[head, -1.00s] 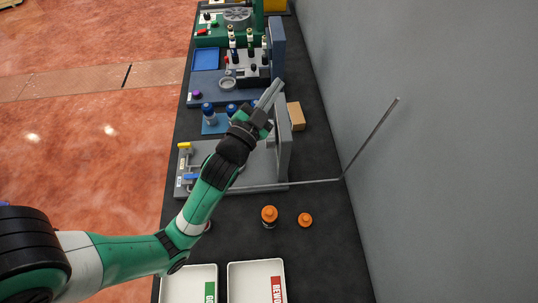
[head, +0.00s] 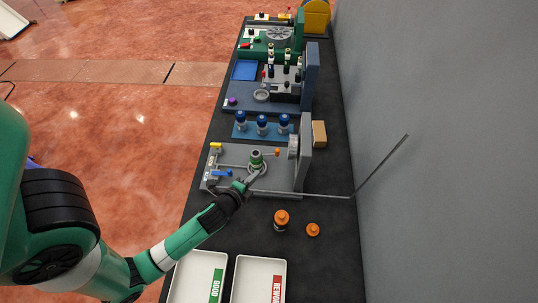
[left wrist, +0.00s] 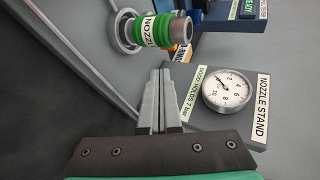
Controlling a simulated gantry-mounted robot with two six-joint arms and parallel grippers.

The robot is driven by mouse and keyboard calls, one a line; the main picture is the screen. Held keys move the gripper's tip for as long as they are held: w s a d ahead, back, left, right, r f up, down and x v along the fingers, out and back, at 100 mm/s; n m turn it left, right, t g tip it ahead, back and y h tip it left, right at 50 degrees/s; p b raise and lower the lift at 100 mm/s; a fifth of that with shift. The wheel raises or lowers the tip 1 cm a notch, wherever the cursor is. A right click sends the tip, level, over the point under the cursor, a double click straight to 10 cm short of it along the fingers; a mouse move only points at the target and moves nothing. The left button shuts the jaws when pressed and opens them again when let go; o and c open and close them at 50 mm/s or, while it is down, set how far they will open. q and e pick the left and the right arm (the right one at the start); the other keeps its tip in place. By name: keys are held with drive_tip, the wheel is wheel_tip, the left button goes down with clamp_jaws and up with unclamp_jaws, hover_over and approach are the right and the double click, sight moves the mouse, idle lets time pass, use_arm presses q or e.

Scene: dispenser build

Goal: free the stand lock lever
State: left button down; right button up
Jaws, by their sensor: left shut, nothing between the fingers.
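The grey nozzle stand (head: 285,180) lies on the dark bench, with an upright plate at its right. A nozzle with green bands (head: 256,158) stands on it; its "NOZZLE" label shows in the left wrist view (left wrist: 157,30). A yellow handle (head: 215,146) and a blue handle (head: 221,173) are at the stand's left edge, and a small orange part (head: 277,153) is near the plate. I cannot tell which is the lock lever. My left gripper (head: 257,173) is shut and empty, just in front of the nozzle. Its fingers also show in the left wrist view (left wrist: 160,72). My right gripper is out of view.
A thin grey rod (head: 325,196) runs past the stand's front and bends up at the right. Two orange-capped items (head: 281,219) stand in front, with white "GOOD" (head: 197,276) and "REWORK" (head: 258,278) trays. Blue-topped bottles (head: 262,124) stand behind. The grey wall bounds the right.

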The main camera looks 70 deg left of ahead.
use_arm(q)
drive_tip(key=shift+w, duration=0.1)
drive_tip(key=b, duration=0.2)
approach(276, 153)
drive_tip(key=f, duration=0.2)
drive_tip(key=w+a+f, duration=0.1)
drive_tip(key=shift+f, duration=0.15)
drive_tip(key=shift+w+a, duration=0.9)
drive_tip(key=shift+w, duration=0.2)
drive_tip(key=shift+w+a, duration=0.4)
drive_tip(key=shift+w, duration=0.05)
